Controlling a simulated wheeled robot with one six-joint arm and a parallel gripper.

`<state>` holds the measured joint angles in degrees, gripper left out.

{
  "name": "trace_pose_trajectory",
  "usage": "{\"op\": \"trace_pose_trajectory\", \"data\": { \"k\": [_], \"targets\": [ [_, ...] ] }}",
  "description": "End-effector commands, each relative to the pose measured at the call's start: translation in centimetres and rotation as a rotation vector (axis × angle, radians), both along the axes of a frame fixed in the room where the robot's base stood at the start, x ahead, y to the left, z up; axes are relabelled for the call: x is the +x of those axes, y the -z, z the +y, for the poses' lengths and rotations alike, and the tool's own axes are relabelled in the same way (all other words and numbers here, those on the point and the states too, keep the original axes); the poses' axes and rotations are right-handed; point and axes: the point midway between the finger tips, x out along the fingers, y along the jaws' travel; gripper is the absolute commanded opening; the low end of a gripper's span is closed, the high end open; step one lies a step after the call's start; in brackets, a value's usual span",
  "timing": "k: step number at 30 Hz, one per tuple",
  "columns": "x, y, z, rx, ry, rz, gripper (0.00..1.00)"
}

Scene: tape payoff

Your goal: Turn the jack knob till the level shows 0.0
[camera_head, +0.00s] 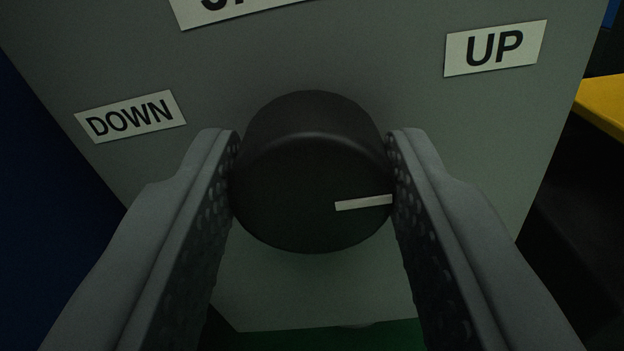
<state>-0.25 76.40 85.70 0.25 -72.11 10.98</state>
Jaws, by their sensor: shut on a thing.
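The black jack knob (295,205) sits on a grey panel (320,290) in the middle of the view. Its white pointer line (363,203) points to the right, tilted slightly up. My gripper (315,170) is shut on the knob, with one dimpled finger on its left side and one on its right. A "DOWN" label (131,117) is on the panel at the left of the knob, and an "UP" label (495,47) is at the upper right. The level readout is not in view.
A third label (235,10) is cut off at the top edge. Dark blue (40,190) lies left of the panel. A yellow part (603,103) and dark shapes are at the right. A green surface (320,340) shows below the panel.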

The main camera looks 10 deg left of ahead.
Motion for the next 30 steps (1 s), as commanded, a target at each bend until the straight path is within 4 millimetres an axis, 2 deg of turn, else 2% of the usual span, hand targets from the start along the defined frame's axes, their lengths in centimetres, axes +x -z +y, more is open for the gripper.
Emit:
{"op": "trace_pose_trajectory", "data": {
  "k": [8,30],
  "targets": [
    [-0.02,0.01,0.01,-0.078,0.000,0.000,0.16],
    [-0.03,0.05,0.17,-0.599,0.000,0.000,0.16]
  ]
}}
